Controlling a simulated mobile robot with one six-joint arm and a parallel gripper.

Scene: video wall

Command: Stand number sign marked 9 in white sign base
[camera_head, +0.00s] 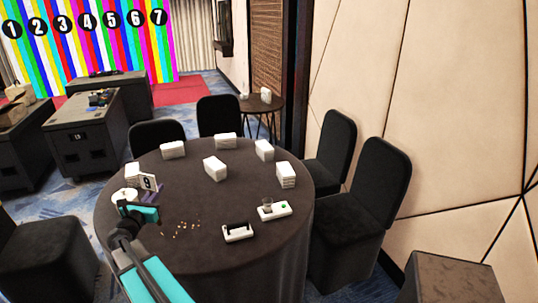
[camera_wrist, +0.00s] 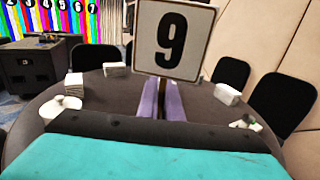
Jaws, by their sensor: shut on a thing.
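The number sign marked 9 (camera_head: 149,182) is a white card with a black 9. It stands upright above the left part of the round table in the head view, and large at the top of the wrist view (camera_wrist: 174,38). In the wrist view the fingers (camera_wrist: 162,100) rise to the card's bottom.
The table's middle is clear.

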